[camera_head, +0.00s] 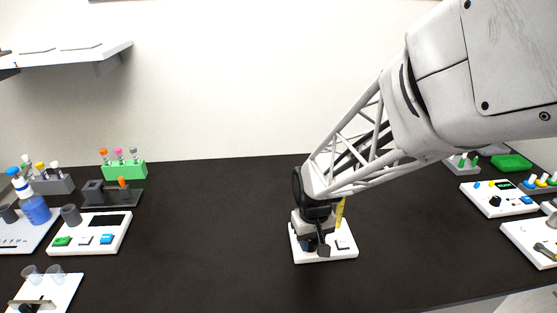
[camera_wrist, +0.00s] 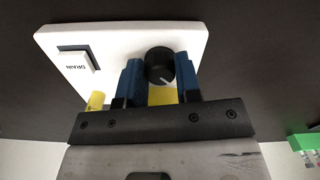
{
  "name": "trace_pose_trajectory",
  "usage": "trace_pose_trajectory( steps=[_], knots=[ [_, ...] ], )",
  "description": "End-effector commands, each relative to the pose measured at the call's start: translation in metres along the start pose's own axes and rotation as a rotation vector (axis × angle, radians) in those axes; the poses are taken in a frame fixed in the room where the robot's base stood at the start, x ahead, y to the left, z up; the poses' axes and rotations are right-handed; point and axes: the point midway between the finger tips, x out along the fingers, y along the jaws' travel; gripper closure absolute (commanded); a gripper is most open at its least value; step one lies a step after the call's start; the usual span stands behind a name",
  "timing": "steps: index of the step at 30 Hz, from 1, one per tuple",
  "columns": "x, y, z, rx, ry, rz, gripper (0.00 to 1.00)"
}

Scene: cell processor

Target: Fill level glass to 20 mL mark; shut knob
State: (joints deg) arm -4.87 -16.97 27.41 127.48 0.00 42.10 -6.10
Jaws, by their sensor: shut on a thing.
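A white unit (camera_head: 322,257) stands on the dark bench in the head view, under my gripper (camera_head: 313,243). In the wrist view its face (camera_wrist: 115,40) carries a black round knob (camera_wrist: 160,62) with a white pointer line. My gripper (camera_wrist: 159,75) has its blue fingers on either side of the knob and is shut on it. A yellow upright tube, likely the level glass (camera_head: 340,213), shows beside my gripper. A yellow piece also shows left of the fingers in the wrist view (camera_wrist: 96,101). The 20 mL mark and the exact level cannot be read.
A rocker switch marked DRAIN (camera_wrist: 77,62) sits beside the knob. Button panels, a blue bottle (camera_head: 36,208) and a green tube rack (camera_head: 124,170) stand at the left. More panels (camera_head: 497,199) stand at the right. The bench around the unit is clear.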

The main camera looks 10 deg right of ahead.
Motion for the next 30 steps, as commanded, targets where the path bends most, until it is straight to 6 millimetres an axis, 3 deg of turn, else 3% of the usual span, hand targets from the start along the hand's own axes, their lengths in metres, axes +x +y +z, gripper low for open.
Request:
trace_pose_trajectory(
  steps=[14,15,17,30],
  knots=[
    [-0.0013,0.0001,-0.0009,-0.022,0.003,0.0,0.93],
    [-0.0013,0.0001,-0.0009,-0.022,0.003,0.0,0.66],
    [-0.0012,0.0001,-0.0008,-0.022,0.002,0.0,0.58],
    [-0.0057,0.0001,-0.0006,-0.021,0.002,0.0,0.58]
  ],
)
